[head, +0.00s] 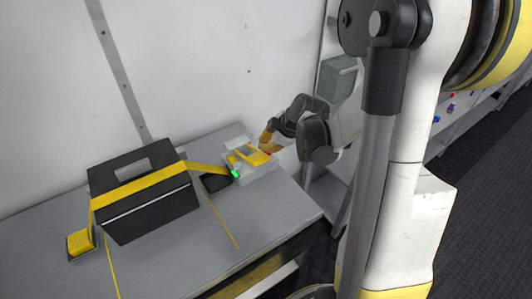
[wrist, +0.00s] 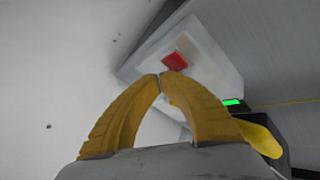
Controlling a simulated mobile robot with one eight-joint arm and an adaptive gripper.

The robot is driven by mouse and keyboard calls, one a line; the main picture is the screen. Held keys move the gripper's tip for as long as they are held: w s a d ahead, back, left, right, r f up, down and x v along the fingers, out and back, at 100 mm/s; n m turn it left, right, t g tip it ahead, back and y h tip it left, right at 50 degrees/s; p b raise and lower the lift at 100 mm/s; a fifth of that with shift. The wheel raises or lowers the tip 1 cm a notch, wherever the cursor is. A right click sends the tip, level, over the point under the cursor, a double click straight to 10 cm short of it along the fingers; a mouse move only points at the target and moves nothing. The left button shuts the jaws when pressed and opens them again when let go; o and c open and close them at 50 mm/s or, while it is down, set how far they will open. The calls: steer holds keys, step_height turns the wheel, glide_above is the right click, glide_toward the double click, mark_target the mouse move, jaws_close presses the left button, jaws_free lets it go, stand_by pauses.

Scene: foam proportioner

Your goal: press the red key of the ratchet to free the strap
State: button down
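The red key (wrist: 175,61) is a small red block on a pale box (wrist: 212,55), part of the ratchet unit, in the wrist view. My gripper (wrist: 160,76) has its two yellow fingers shut, tips together and empty, just short of the key in the picture; I cannot tell whether they touch it. In the head view my gripper (head: 265,147) is over the right side of the ratchet (head: 250,165), hiding part of it. The yellow strap (head: 140,187) runs across a black case (head: 155,218) to the ratchet. A green light (head: 235,173) glows on the ratchet's front.
The case and ratchet stand on a grey bench (head: 225,220) against a pale wall. A yellow block (head: 80,242) sits at the case's left, by the strap's other end. The bench front is mostly clear.

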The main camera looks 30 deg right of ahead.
steer(key=shift+f+b, duration=0.4)
steer(key=shift+f, duration=0.05)
steer(key=shift+f+b, duration=0.4)
stand_by(0.5)
stand_by(0.3)
steer(key=shift+r+p, duration=0.65)
steer(key=shift+r, duration=0.2)
steer(key=shift+r, duration=0.1)
step_height(320, 180, up, 5)
steer(key=p, duration=0.4)
stand_by(0.5)
